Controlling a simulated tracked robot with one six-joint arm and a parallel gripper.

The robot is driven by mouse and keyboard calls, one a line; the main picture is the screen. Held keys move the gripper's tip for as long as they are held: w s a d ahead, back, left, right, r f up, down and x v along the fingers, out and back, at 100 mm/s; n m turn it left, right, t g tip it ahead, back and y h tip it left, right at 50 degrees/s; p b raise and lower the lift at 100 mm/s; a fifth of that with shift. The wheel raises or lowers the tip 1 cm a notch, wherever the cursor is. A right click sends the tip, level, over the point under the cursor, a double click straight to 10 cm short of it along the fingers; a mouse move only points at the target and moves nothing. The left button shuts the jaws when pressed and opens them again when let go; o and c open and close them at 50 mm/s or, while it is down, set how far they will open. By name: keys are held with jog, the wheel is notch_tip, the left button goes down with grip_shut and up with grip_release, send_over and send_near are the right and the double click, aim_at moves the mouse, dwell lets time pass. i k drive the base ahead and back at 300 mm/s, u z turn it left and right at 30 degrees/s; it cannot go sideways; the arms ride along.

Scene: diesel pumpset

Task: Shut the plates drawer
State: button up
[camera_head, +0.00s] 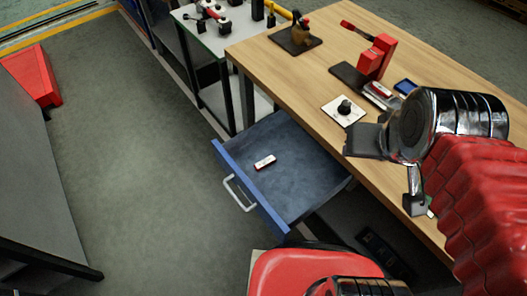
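A blue drawer (301,172) is pulled well out from under the front of the wooden workbench (275,62). Its blue front panel faces left and carries a pale bar handle (237,193). A small red and white object (265,162) lies inside. No label is readable, so I cannot tell by marking that this is the plates drawer. My gripper (382,174) is to the right of the drawer, over the bench's front edge. Its two dark fingers are spread apart, with nothing seen between them. It appears clear of the drawer and handle. The drawer's back end is hidden under the bench top.
On the bench stand a white plate with a black knob (343,110), a red block (376,57) and a dark mat (294,39). A grey cabinet (38,185) stands at left. The floor (150,165) between is clear.

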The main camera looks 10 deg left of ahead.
aim_at(304, 176)
jog(key=u, duration=1.5)
jog(key=k, duration=0.8)
jog(key=u, duration=0.55)
jog(key=k, duration=0.55)
jog(key=u, duration=0.35)
jog(key=i, duration=1.2)
jog(key=u, duration=0.55)
